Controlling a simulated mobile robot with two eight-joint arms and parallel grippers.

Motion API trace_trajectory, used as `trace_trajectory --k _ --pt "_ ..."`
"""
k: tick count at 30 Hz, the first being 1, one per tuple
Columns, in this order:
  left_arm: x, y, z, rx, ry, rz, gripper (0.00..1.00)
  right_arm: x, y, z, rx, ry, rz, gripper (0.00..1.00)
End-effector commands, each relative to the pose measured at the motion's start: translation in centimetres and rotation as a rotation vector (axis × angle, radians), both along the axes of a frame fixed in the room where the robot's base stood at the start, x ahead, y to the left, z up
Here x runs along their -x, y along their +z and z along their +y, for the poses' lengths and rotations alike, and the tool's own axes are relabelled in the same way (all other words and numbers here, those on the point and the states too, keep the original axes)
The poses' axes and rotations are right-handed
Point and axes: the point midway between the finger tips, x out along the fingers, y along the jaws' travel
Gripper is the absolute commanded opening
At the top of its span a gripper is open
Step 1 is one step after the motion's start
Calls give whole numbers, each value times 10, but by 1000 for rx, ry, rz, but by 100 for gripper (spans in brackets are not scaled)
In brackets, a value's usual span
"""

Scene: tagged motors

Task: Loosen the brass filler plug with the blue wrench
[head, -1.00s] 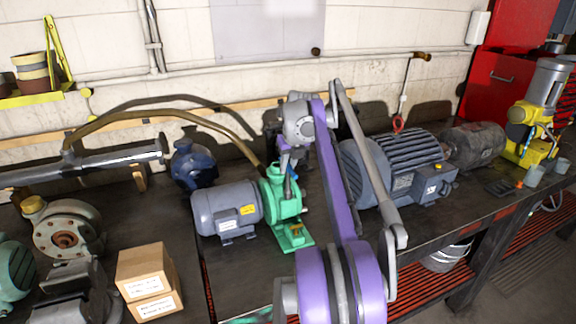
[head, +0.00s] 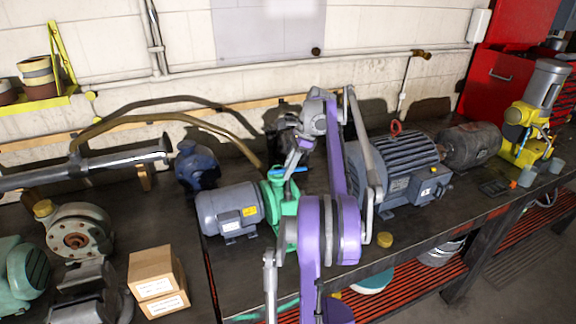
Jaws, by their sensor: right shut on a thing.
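My right gripper (head: 287,178) is over the top of the green pump (head: 282,196), shut on the blue wrench (head: 291,169). Only a short blue length of the wrench shows, lying roughly level across the pump's top. The wrench's jaw end and whatever it touches are hidden or too small to tell. I cannot make out a brass plug on the pump. A round brass-coloured piece (head: 384,240) lies on the bench, and another brass-coloured cap (head: 43,208) sits on the grey flanged unit at the left. My left gripper is not in view.
A grey motor (head: 229,208) adjoins the pump on the left. A larger blue-grey motor (head: 402,168) stands to the right behind my arm. Cardboard boxes (head: 157,275) sit at front left. A hose (head: 215,125) arches behind. Bench in front of the big motor is mostly bare.

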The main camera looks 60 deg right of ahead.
Motion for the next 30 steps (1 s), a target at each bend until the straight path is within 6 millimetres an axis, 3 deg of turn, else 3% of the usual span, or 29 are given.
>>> trace_trajectory --k 9,14,22,30 --pt "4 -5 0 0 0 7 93 -2 -3 1 -3 685 1 0" --pt "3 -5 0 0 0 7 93 -1 -2 1 -2 929 0 0" --pt "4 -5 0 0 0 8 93 1 0 0 1 837 -8 0" --pt "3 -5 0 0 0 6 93 1 18 0 1 837 -8 0"
